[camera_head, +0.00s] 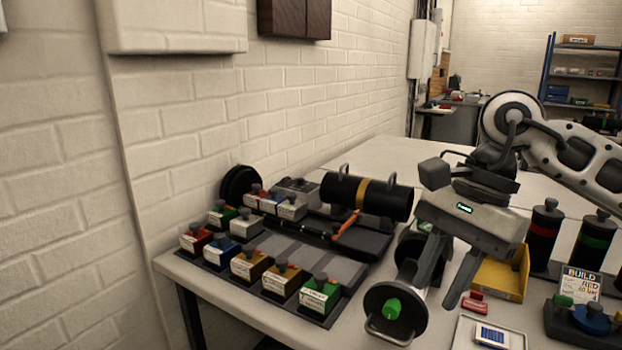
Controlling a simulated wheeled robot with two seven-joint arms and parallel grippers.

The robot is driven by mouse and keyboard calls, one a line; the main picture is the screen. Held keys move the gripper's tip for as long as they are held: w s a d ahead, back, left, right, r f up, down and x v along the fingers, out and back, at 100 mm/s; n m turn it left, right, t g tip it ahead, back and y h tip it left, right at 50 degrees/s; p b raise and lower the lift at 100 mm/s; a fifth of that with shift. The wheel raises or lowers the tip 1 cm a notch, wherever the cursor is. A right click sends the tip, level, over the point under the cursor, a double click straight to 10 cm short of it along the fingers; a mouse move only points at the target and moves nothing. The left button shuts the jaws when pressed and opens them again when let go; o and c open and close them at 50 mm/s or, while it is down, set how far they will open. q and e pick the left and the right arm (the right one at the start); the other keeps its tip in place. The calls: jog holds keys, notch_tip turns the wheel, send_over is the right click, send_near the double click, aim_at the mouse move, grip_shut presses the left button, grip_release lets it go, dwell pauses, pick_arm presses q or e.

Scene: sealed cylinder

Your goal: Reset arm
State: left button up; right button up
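My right gripper (437,295) comes in from the right and points down over the front part of the table. Its two fingers are spread apart, and I see nothing clamped between them. A cylinder with dark end caps, a green knob and a metal handle (392,312) lies just left of and partly behind the fingers. Whether a finger touches it, I cannot tell. A black cylinder with a yellow band (342,190) lies on a dark cradle (370,240) further back. My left gripper is not in view.
Labelled coloured blocks with knobs (248,265) stand in rows at the left. A yellow bin (497,280), dark canisters (544,235), a build sign (579,284) and a small tray with a blue display (492,336) are at the right. The back of the white table (400,150) is clear.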

jog(key=s+a+m+g+y, duration=0.1)
jog(key=s+a+m+y, duration=0.2)
jog(key=a+m+y, duration=0.5)
jog(key=s+a+m+g+y, duration=0.1)
jog(key=s+a+m+y, duration=0.2)
jog(key=a+m+y, duration=0.5)
jog(key=w+d+f+m+t+h, duration=0.3)
jog(key=f+m+t, duration=0.2)
jog(key=m+t, duration=0.75)
jog(key=w+d+f+m+t+h, duration=0.4)
jog(key=m+t, duration=0.5)
jog(key=m, duration=0.7)
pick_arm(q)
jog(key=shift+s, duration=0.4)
pick_arm(e)
jog(key=s+d+f+m+g+h, duration=0.2)
jog(key=s+f+m+h, duration=0.1)
jog(key=f, duration=0.4)
jog(key=s+d+f+m+g+h, duration=0.3)
jog(key=s+f+m, duration=0.2)
jog(key=f+m, duration=0.2)
jog(key=s+d+f+m+g+h, duration=0.2)
jog(key=s+f+m, duration=0.3)
jog(key=f, duration=0.4)
jog(key=shift+d+f+h, duration=0.15)
jog(key=shift+f+h, duration=0.1)
jog(key=shift+h, duration=0.35)
